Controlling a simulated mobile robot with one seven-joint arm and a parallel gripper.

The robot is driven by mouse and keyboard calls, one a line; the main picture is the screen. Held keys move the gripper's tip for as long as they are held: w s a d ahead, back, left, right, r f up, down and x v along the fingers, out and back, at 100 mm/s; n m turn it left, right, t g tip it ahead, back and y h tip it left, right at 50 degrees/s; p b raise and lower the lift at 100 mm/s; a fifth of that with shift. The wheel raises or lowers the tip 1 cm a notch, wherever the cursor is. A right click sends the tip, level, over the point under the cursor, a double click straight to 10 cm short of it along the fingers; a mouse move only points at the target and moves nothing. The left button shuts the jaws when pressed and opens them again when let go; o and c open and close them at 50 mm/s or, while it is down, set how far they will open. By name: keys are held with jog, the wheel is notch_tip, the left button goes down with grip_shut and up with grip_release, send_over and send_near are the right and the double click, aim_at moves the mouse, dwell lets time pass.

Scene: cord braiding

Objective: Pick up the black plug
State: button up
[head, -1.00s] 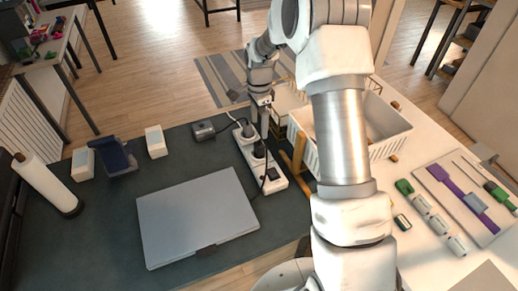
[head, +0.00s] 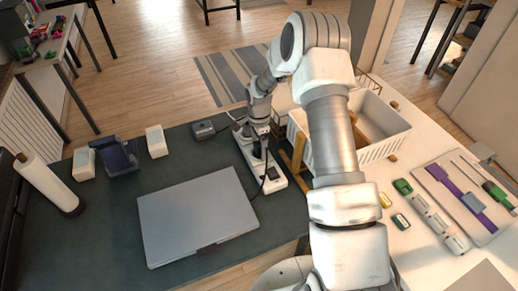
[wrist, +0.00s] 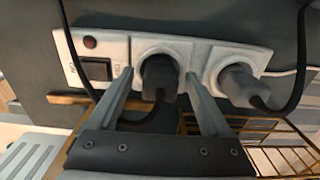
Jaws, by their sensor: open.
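The black plug (wrist: 158,76) sits in the middle socket of the white power strip (wrist: 72,50) in the wrist view, with its dark cord hanging from it. My gripper (wrist: 158,82) is open, with one finger on each side of the black plug; I cannot tell whether either finger touches it. A dark grey plug (wrist: 238,86) sits in the socket to the right, outside the fingers. A rocker switch is at the strip's left end. In the head view my gripper (head: 260,138) is over the power strip (head: 272,186) and largely hides the plugs.
A closed grey laptop (head: 195,215) lies left of the strip on the dark desk. A black adapter box (head: 203,130) stands behind the laptop. A white basket (head: 385,148) stands close on the right. Thin cords run near the strip.

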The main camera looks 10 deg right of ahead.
grip_shut()
dwell(0.3)
jog(key=shift+r, duration=0.1)
